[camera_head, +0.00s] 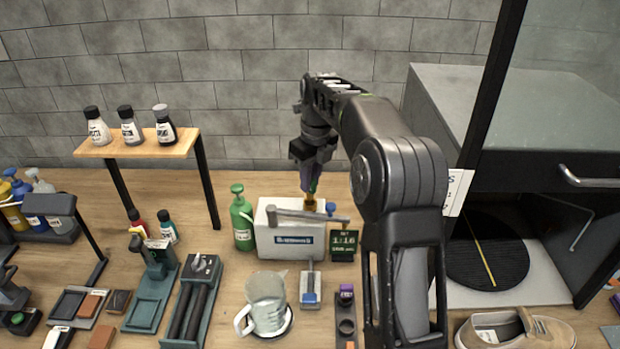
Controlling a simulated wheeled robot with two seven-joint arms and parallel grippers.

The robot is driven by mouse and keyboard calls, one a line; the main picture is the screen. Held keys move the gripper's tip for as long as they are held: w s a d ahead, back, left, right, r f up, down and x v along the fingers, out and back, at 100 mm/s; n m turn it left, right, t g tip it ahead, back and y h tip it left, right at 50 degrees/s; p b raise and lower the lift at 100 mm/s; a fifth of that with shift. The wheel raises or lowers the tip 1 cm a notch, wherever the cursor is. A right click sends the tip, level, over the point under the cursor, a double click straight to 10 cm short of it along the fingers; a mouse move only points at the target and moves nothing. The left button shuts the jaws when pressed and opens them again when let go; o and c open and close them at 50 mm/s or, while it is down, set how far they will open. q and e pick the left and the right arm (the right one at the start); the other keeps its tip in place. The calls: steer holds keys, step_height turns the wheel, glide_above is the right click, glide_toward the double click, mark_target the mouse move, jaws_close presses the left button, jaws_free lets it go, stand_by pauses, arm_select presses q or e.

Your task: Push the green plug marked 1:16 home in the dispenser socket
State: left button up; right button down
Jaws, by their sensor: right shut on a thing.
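The dispenser (290,242) is a pale box with a dark label, standing behind the middle of the table. A brass-coloured fitting (310,203) shows on its top, directly below my right gripper (310,178). My right gripper points down and is shut on a small piece with green and purple showing, probably the green plug (313,187). The plug's marking cannot be read, and I cannot tell how deep it sits in the socket. A small dark sign (345,242) reading 1:16 stands at the dispenser's right. My left gripper is not in view.
A green pump bottle (242,220) stands close left of the dispenser. A grey bar (310,216) lies across its top. A clear jug (266,303) stands in front.

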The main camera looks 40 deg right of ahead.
mark_target(313, 180)
steer(key=shift+f+b, duration=0.75)
steer(key=shift+f, duration=0.8)
steer(key=c, duration=1.3)
jaws_free()
steer(key=shift+r, duration=0.15)
steer(key=shift+r, duration=0.35)
steer(key=r, duration=0.4)
steer(key=s+r, duration=0.1)
steer(key=r, duration=0.2)
steer(key=shift+f, duration=0.1)
steer(key=shift+f, duration=0.1)
